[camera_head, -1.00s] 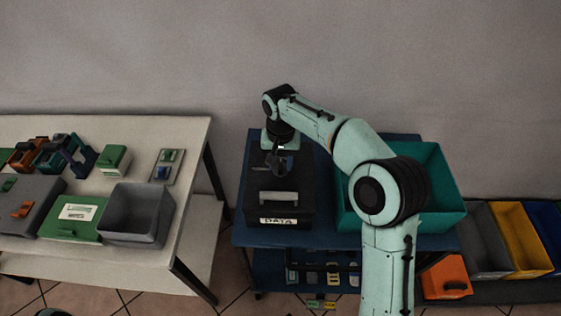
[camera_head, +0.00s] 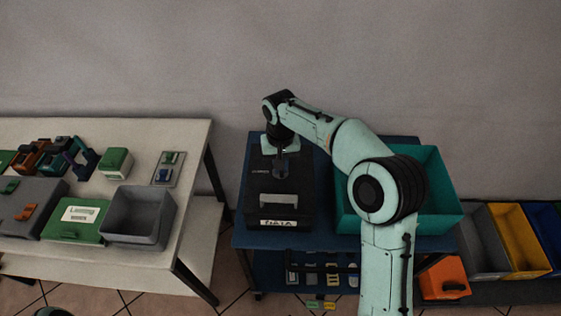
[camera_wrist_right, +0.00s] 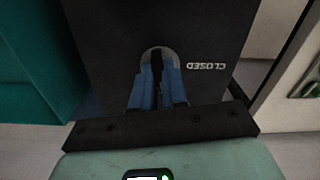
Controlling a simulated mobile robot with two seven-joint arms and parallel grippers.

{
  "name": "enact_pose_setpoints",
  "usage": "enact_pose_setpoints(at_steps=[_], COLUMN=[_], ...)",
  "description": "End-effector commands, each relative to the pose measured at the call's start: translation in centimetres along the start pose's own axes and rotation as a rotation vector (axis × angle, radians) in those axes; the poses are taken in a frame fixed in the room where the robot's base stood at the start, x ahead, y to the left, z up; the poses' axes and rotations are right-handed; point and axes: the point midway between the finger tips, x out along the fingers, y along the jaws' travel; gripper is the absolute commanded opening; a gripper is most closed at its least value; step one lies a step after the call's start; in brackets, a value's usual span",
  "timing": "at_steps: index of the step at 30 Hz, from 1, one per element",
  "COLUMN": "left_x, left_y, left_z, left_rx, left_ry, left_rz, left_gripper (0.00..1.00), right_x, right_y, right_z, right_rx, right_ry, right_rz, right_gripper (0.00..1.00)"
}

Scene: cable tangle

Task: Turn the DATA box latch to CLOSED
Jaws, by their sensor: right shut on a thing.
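The black DATA box (camera_head: 296,206) stands on the blue table, with a white DATA label (camera_head: 279,223) on its front and a light grey handle (camera_head: 273,200) on its lid. My right gripper (camera_head: 280,172) points down onto the lid behind the handle. In the right wrist view, the right gripper (camera_wrist_right: 157,75) has its blue-sided fingers close together on the latch, whose grey rounded part (camera_wrist_right: 158,52) shows at the tips. The rest of the latch is hidden between the fingers. The word CLOSED (camera_wrist_right: 207,66) appears upside down on the lid, beside the latch. My left gripper is not in view.
A teal bin (camera_head: 443,185) stands right of the box, under my right arm. A white table (camera_head: 125,128) at left holds a grey bin (camera_head: 137,217), a green box (camera_head: 76,219) and several small parts. More bins and an orange box (camera_head: 444,277) are at lower right.

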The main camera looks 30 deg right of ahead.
Motion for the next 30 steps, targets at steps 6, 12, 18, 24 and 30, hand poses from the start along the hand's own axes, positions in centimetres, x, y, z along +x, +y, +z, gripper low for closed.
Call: enact_pose_setpoints(at_steps=[6, 12, 18, 24, 30], left_x=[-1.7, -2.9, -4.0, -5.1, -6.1], left_y=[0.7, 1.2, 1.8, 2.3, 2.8], left_z=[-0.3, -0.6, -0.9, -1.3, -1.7], left_rx=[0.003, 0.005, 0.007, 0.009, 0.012], left_ry=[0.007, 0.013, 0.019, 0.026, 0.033], left_rz=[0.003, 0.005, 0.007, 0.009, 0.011], left_gripper=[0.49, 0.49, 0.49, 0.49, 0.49], right_x=[-0.3, -0.3, -0.3, -0.3, -0.2], right_y=[0.0, 0.0, 0.0, 0.0, 0.0], right_z=[0.0, -0.1, -0.1, -0.1, -0.1], right_rx=[-0.199, -0.389, -0.58, -0.769, -0.957], right_ry=[-0.001, 0.0, 0.0, 0.0, 0.0], right_rz=[0.001, 0.0, 0.0, 0.0, 0.001], right_gripper=[0.0, 0.0, 0.0, 0.0, 0.0])
